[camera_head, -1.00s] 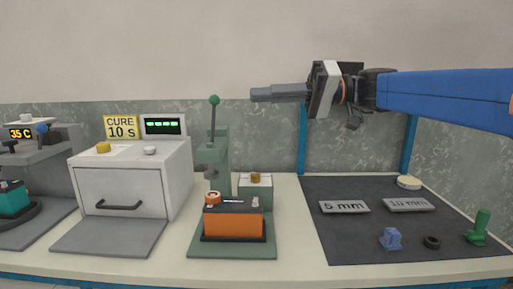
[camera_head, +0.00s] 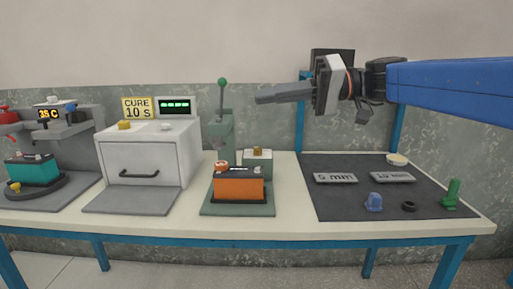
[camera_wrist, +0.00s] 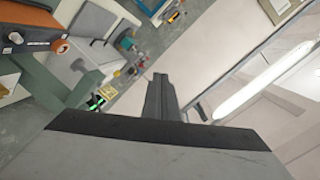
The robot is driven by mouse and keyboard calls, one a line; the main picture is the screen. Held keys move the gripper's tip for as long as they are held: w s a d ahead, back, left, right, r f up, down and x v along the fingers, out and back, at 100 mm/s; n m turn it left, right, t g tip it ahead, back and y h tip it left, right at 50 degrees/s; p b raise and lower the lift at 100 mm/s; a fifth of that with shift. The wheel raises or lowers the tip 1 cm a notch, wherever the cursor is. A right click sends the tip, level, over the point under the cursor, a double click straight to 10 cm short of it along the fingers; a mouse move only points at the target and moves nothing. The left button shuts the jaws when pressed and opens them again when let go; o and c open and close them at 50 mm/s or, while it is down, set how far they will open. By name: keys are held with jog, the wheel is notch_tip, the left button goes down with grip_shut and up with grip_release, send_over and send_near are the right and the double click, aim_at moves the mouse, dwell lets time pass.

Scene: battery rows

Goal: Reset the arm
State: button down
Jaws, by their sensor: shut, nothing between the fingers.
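My gripper (camera_head: 258,97) is shut and empty, held in the air above the back of the table, pointing left in the head view. My blue arm reaches in from the right edge. In the wrist view my shut fingers (camera_wrist: 160,95) point up the picture, with nothing at their tips. No object touches the gripper.
Below stand an orange battery (camera_head: 238,188) at a green press (camera_head: 221,135), a white oven (camera_head: 148,158) and a teal battery (camera_head: 33,171). A dark mat (camera_head: 340,205) holds two size plates, a blue piece (camera_head: 374,202), a black ring and a green piece (camera_head: 451,193). Air around the gripper is clear.

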jog(key=s+d+f+m+t+h, duration=0.1)
jog(key=s+d+f+m+h, duration=0.15)
jog(key=f, duration=0.45)
jog(key=s+d+f+m+t+h, duration=0.1)
jog(key=s+d+f+h, duration=0.2)
jog(key=f, duration=0.4)
jog(key=s+d+f+m+t+h, duration=0.1)
jog(key=s+d+f+h, duration=0.15)
jog(key=f, duration=0.45)
jog(key=s+d+f+m+t+h, duration=0.1)
jog(key=s+d+f+h, duration=0.3)
jog(key=d+f, duration=0.5)
jog(key=s+d+f+m+t+h, duration=0.1)
jog(key=s+d+f+h, duration=0.3)
jog(key=d+f, duration=0.5)
jog(key=shift+s+m, duration=0.45)
jog(key=shift+s, duration=0.55)
